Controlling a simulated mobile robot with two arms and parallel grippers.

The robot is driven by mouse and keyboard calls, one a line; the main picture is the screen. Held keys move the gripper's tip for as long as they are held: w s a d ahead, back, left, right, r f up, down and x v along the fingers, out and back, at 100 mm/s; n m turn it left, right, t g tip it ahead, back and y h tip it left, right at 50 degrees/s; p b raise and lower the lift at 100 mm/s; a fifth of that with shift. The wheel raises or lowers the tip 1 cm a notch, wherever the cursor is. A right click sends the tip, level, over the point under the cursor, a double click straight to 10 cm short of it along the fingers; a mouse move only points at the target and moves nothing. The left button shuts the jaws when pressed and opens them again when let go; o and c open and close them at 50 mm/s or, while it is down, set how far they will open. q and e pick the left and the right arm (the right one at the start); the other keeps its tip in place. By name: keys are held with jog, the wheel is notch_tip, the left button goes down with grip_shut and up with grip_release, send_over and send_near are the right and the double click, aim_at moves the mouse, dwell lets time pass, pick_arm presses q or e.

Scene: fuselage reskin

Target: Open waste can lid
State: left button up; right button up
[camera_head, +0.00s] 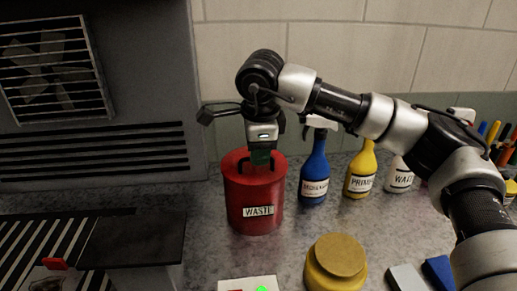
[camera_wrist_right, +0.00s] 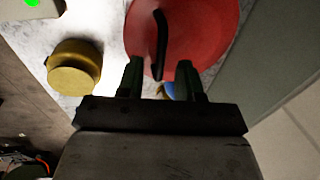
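The red waste can (camera_head: 254,205) stands on the grey counter with a label reading "WASTE". Its red lid (camera_head: 236,162) is on the can, with a dark handle on top. My right gripper (camera_head: 261,158) points down just above the lid, at the handle. In the right wrist view the gripper (camera_wrist_right: 160,75) has its two fingers apart, with the dark lid handle (camera_wrist_right: 161,45) running between and ahead of them over the red lid (camera_wrist_right: 195,30). I cannot tell whether the fingers touch the handle. My left gripper is not in view.
Right of the can stand a blue spray bottle (camera_head: 314,172), a yellow bottle (camera_head: 360,173) and a white bottle labelled "WATE" (camera_head: 399,177). A yellow jar (camera_head: 335,264) is in front, also in the wrist view (camera_wrist_right: 75,67). A grey vented housing (camera_head: 150,90) stands at left.

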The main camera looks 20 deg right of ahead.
jog(key=shift+w+f, duration=0.1)
jog(key=shift+f, duration=0.3)
jog(key=shift+c, duration=0.5)
grip_shut()
jog(key=shift+r, duration=0.1)
